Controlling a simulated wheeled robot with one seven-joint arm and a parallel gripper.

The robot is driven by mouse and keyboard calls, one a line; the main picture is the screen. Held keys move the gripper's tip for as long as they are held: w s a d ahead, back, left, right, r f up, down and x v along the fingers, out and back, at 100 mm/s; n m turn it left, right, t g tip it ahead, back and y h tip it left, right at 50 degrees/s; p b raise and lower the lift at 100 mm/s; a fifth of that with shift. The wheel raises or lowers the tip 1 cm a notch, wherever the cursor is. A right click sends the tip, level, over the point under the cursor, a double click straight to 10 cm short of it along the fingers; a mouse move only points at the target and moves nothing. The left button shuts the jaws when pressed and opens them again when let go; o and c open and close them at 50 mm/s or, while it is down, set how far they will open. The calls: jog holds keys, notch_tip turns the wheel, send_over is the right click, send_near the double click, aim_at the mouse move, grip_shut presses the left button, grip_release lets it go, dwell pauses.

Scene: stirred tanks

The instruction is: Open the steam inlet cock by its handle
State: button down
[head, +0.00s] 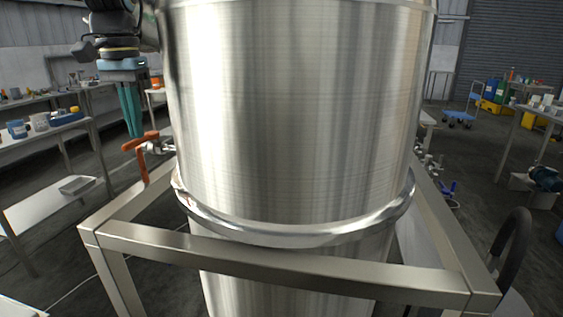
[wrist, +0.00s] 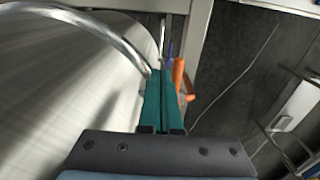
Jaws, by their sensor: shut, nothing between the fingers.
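The steam inlet cock (head: 160,147) is a small metal fitting at the left side of the big steel tank, just above the frame. Its orange handle (head: 141,165) shows a roughly level part and a part hanging down. In the wrist view the orange handle (wrist: 180,78) is just right of the fingertips, partly hidden by them. My gripper (head: 135,134) points down with its teal fingers together and empty, its tips close above the handle in the head view. In the wrist view my gripper (wrist: 167,76) is beside the handle. I cannot tell whether they touch.
The steel tank (head: 295,110) fills the middle, close to the right of my gripper. A square metal frame (head: 270,262) surrounds it. A blue-handled valve (head: 449,189) is on the tank's right side. Benches (head: 50,130) stand at left, with open floor between.

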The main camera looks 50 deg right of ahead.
jog(key=shift+f, duration=0.2)
jog(key=shift+f+b, duration=0.8)
jog(key=shift+f, duration=0.65)
jog(key=shift+f, duration=0.15)
jog(key=shift+w+a+p, duration=0.25)
jog(key=shift+w+a, duration=0.25)
jog(key=shift+w, duration=0.4)
jog(key=shift+w+a+p, duration=0.2)
jog(key=shift+w+a, duration=0.25)
jog(key=shift+w, duration=0.4)
jog(key=shift+s+d, duration=0.2)
jog(key=shift+s, duration=0.2)
jog(key=shift+r+p, duration=3.4)
jog(key=shift+r, duration=0.15)
